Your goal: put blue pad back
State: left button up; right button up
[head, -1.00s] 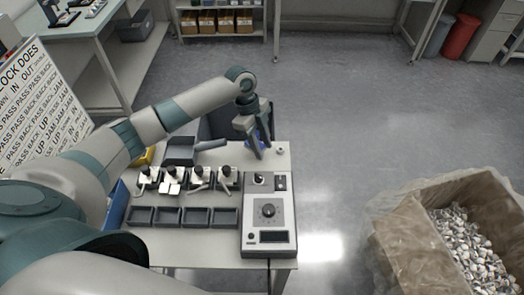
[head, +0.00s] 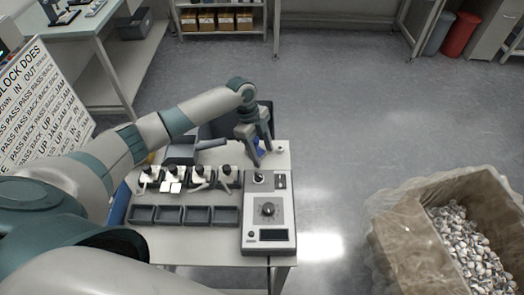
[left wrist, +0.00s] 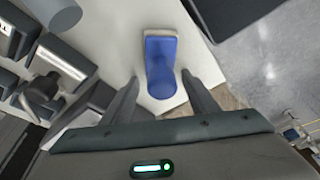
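The blue pad (left wrist: 160,62) lies on the white table top in the left wrist view, with a pale strip at its far end. In the head view only a small part of the blue pad (head: 261,150) shows between the fingers at the table's back right. My left gripper (left wrist: 160,77) is open, its fingers on either side of the pad with gaps between. In the head view the left gripper (head: 263,157) points down over that corner. The height of the fingertips above the table is hard to tell. My right gripper is not in view.
A grey control box with a knob (head: 268,226) stands in front of the gripper. Several small dark trays (head: 197,215) and black-topped parts (head: 198,175) are to its left. A dark tray (head: 181,152) sits behind them. A lined carton (head: 400,245) stands at right; floor between is clear.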

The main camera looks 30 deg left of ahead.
pick_arm(q)
jog(key=shift+r, duration=0.15)
jog(key=shift+a+r, duration=0.2)
jog(key=shift+r, duration=0.3)
jog(key=b+v, duration=0.3)
jog(key=v, duration=0.7)
jog(key=shift+w, duration=0.1)
jog(key=shift+a+r, duration=0.1)
jog(key=shift+r, duration=0.35)
